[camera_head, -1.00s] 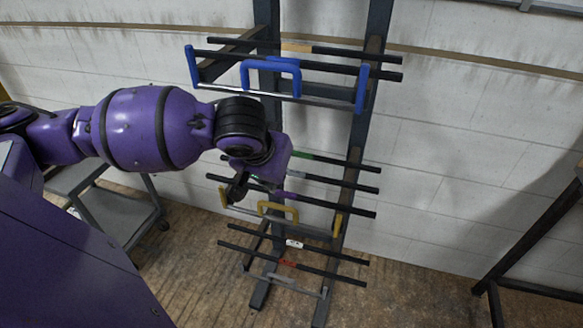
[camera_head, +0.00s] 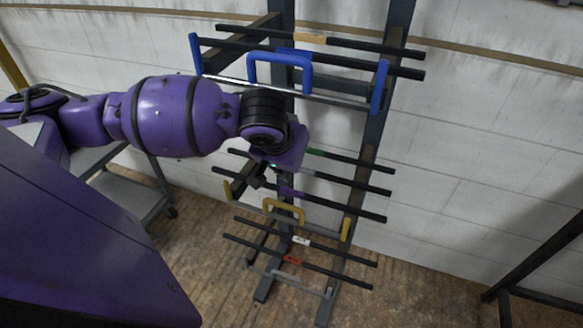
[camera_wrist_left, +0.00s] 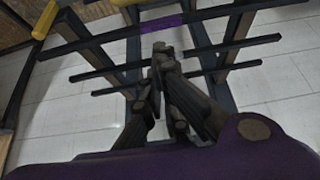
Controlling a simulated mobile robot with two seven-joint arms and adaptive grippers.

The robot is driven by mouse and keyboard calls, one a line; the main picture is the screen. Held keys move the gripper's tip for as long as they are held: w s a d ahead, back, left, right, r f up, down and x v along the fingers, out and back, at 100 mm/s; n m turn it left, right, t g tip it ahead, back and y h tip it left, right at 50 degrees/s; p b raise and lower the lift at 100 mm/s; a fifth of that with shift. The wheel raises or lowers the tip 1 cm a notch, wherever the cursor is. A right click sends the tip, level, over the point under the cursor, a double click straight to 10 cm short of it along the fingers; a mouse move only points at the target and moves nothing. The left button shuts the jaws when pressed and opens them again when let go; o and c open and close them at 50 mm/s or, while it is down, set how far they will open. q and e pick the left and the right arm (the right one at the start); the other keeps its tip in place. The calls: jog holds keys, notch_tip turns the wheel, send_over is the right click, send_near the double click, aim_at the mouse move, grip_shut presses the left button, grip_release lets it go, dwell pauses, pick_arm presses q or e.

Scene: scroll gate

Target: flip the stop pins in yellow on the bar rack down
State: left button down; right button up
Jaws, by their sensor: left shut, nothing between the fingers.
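The bar rack (camera_head: 370,130) stands against the wall. On its lower level, a yellow stop pin stands up at the left end (camera_head: 227,191) and another at the right end (camera_head: 345,229) of a grey cross bar. A yellow handle (camera_head: 284,209) sits between them. My left gripper (camera_head: 257,183) is shut and empty, above and right of the left yellow pin and apart from it. In the left wrist view its fingers (camera_wrist_left: 161,54) are together near dark bars, with a yellow pin (camera_wrist_left: 44,20) at the upper left. My right gripper is not in view.
Blue stop pins (camera_head: 379,87) and a blue handle (camera_head: 280,60) are on the upper level. Several dark bars cross the rack, one with a purple band (camera_head: 291,192). A grey cart (camera_head: 135,190) stands left; a dark frame (camera_head: 535,255) stands right.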

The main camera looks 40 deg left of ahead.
pick_arm(q)
notch_tip(320, 180, down, 7)
jog(key=shift+s, duration=0.2)
dwell(0.5)
jog(key=shift+w+d, duration=0.1)
jog(key=shift+d, duration=0.05)
